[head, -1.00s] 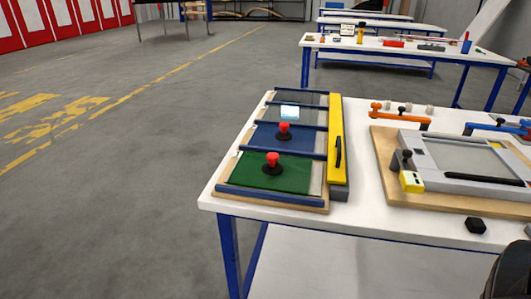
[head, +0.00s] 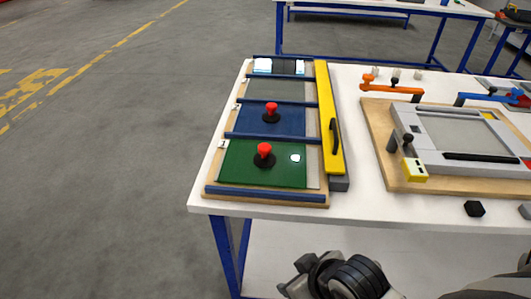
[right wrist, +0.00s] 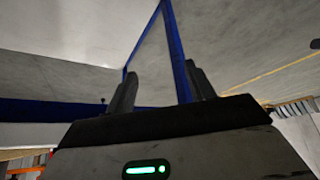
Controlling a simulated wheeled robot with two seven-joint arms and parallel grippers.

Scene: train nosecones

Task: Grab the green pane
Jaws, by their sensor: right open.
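The green pane (head: 240,168) lies flat in the nearest slot of a wooden rack (head: 322,201) at the left of the white table. A red-topped black knob (head: 264,155) stands on the pane. A blue pane (head: 255,119) with a similar red knob lies in the slot behind it. In the right wrist view, my right gripper (right wrist: 160,85) is open and empty, its two dark fingers apart, with a blue table leg beyond them. Part of my arm shows below the table's front edge in the head view. My left gripper is not in view.
A yellow bar (head: 329,115) with a black handle runs along the rack's right side. A grey frame fixture (head: 460,182) on a wooden board stands to the right. A black hexagonal piece (head: 474,209) lies near the table's front edge.

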